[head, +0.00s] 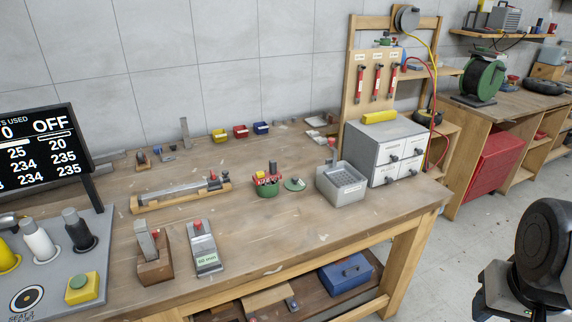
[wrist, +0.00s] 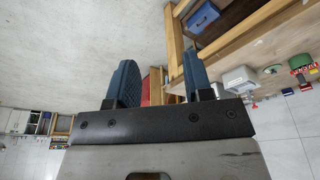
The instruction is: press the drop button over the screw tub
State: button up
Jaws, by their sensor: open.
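A light grey open tub (head: 341,184) stands near the bench's right front edge, with dark contents too small to make out. A red-topped grey post (head: 332,150) rises at its back left. A round green tub (head: 267,188) with red and dark items stands left of it, beside a green disc (head: 295,184). I cannot tell which part is the drop button. The grey tub also shows in the wrist view (wrist: 240,79), which is turned over. My gripper (wrist: 160,85) is open and empty, its blue fingers apart, away from the bench top.
A grey drawer cabinet (head: 385,150) stands right of the grey tub. A scale-like device (head: 205,250) and a brown block with a lever (head: 154,262) stand at the bench front. A yellow box with a green button (head: 82,288) is at left. Open floor lies right of the bench.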

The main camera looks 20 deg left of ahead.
grip_shut()
dwell(1.5)
